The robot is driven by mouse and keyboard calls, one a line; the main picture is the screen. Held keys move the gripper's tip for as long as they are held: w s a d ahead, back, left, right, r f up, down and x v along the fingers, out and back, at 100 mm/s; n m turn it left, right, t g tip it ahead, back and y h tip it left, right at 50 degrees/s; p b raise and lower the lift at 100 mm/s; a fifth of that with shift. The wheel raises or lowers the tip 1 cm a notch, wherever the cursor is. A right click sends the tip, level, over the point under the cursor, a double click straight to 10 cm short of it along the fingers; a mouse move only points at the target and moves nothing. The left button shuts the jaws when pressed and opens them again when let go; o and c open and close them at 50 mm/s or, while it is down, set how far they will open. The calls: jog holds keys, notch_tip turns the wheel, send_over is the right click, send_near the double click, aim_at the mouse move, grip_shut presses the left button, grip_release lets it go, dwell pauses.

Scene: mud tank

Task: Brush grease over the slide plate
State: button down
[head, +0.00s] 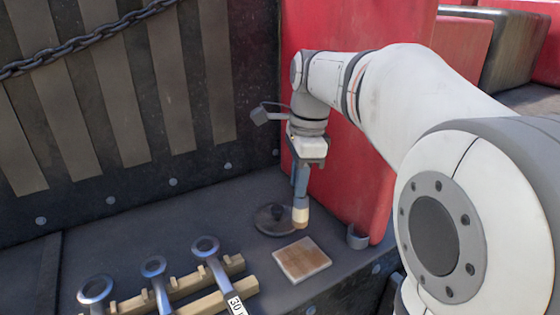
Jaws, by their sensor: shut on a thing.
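My gripper (304,163) is shut on a brush (301,198) and points down. The slide plate (302,262) is a small square with a brown, streaky top and pale edges, lying flat on the dark deck. The bristles are above and behind the plate in this view; I cannot tell how high. A dark round dish (274,220) sits just left of the brush tip. Its contents are not clear, and the brush partly covers its right side.
Several ring-ended wrenches (154,267) lie across a wooden rack (187,285) at the front left. A red panel (352,196) stands close to the right of the brush. A small grey bracket (357,237) is at its foot. A chain (90,38) hangs on the dark wall behind.

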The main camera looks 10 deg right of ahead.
jog(key=shift+r+p, duration=0.85)
jog(key=shift+r, duration=0.5)
jog(key=shift+s+f, duration=0.1)
jog(key=shift+s, duration=0.05)
